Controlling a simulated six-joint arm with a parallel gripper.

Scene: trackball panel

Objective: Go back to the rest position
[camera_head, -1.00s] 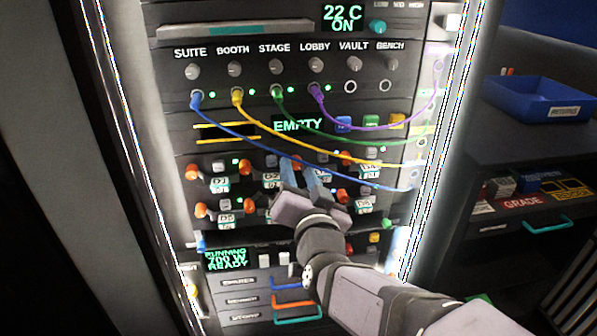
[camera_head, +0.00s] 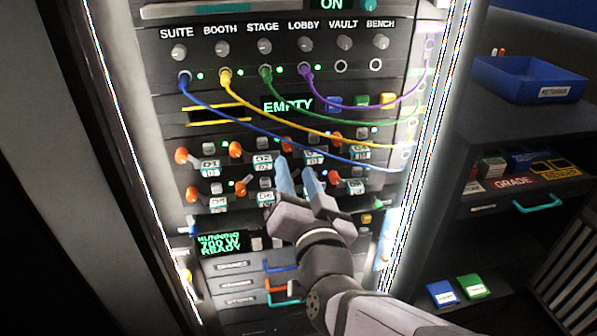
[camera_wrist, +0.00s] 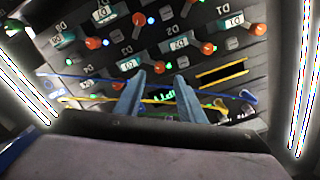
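My gripper (camera_head: 299,180) is in front of the rack panel (camera_head: 215,132), over the rows of orange knobs labelled D1, D2 and so on. Its two blue fingers stand apart with nothing between them; the wrist view also shows the open fingers (camera_wrist: 158,95). The fingers hide part of the knob rows in the head view. I cannot tell how far the fingertips are from the panel.
Blue, yellow, green and purple cables (camera_head: 362,104) run from the upper jacks to the rack's right side. A display reading 700 W READY (camera_head: 220,243) is below. At right stand a dark cabinet (camera_head: 462,190) and a blue bin (camera_head: 530,80).

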